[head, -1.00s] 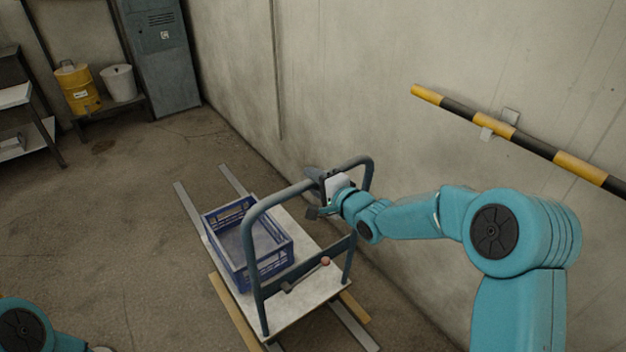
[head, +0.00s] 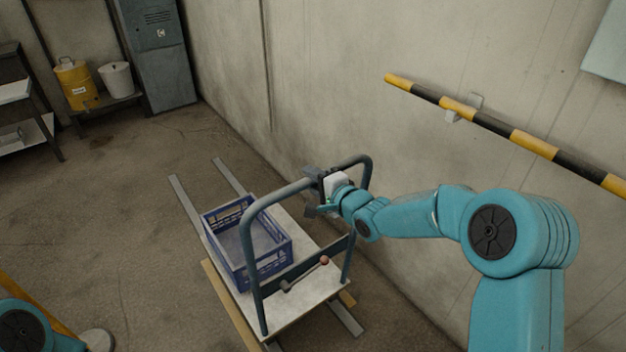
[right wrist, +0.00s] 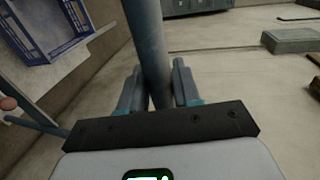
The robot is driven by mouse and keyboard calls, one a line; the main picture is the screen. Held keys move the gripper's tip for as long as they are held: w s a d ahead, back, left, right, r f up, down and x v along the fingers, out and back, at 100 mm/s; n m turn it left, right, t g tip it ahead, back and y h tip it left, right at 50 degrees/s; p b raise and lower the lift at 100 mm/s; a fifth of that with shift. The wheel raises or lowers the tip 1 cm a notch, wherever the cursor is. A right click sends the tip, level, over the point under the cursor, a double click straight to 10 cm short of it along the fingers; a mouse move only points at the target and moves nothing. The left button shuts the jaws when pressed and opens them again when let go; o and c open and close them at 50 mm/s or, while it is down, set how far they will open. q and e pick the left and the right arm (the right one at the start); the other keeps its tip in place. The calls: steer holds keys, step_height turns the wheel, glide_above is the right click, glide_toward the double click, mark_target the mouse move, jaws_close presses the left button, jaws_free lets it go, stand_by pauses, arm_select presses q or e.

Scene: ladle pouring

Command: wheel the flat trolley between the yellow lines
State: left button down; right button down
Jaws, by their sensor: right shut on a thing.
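The flat trolley (head: 310,301) stands on the floor with a pale deck and a dark grey tube handle (head: 258,215). My right gripper (head: 322,188) is shut on the handle's top bar; the right wrist view shows the bar (right wrist: 151,45) between both fingers (right wrist: 158,90). My left gripper is out of view; only a part of that arm shows at bottom left.
A blue crate (head: 225,245) rides on the deck. Grey strips (head: 184,202) lie ahead and at the near right. The wall with a striped bar (head: 490,123) is close on the right. A yellow post (head: 40,302) stands at bottom left. Floor is open on the left.

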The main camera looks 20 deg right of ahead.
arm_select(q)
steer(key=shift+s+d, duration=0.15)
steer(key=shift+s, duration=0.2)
arm_select(e)
steer(key=shift+s+d+r, duration=0.1)
steer(key=shift+s, duration=0.05)
steer(key=c, duration=0.9)
jaws_free()
steer(key=shift+c, duration=0.2)
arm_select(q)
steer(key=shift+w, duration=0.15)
arm_select(e)
steer(key=shift+s+d, duration=0.1)
steer(key=shift+s, duration=0.1)
steer(key=v, duration=1.5)
steer(key=shift+s, duration=0.35)
steer(key=shift+d+r, duration=0.1)
